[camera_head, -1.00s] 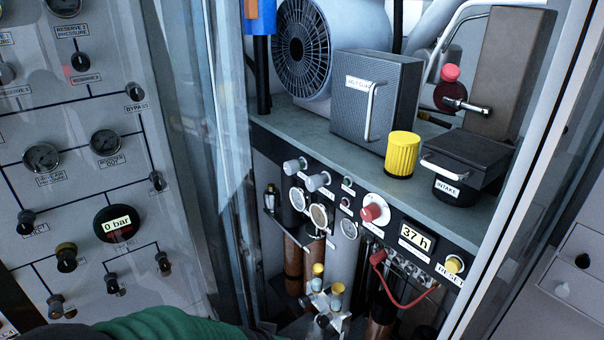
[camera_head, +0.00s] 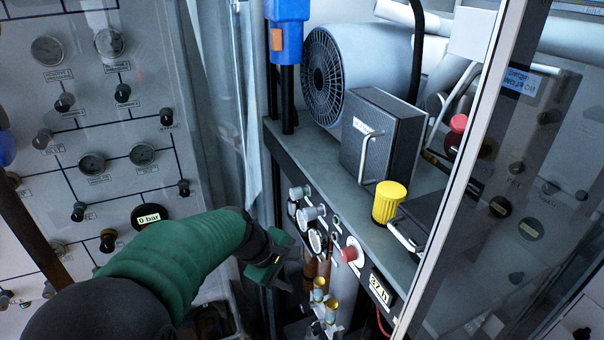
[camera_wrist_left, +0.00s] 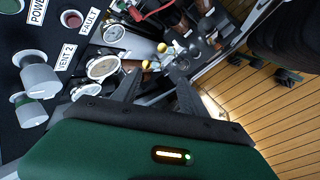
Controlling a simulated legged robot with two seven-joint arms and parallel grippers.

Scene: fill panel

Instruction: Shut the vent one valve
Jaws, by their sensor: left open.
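Two grey knobs, one (camera_head: 298,192) above the other (camera_head: 312,213), sit on the dark front panel under the shelf. The wrist view shows a larger grey knob (camera_wrist_left: 38,80) and another (camera_wrist_left: 28,108) at the left, near a label (camera_wrist_left: 67,52) reading "VENT 2". I see no readable vent one label, so I cannot tell which knob is the vent one valve. My left gripper (camera_head: 287,264) is open and empty, below and left of the knobs in the head view. Its fingers (camera_wrist_left: 157,78) point toward gauges and yellow-topped fittings. My right gripper is not in view.
Round gauges (camera_wrist_left: 103,67) lie close to the left fingers. A red button (camera_head: 350,252) and an "37 h" display (camera_head: 380,289) are further along the panel. A yellow cap (camera_head: 389,202) and grey box (camera_head: 380,140) stand on the shelf. A glass door frame (camera_head: 470,150) borders the right.

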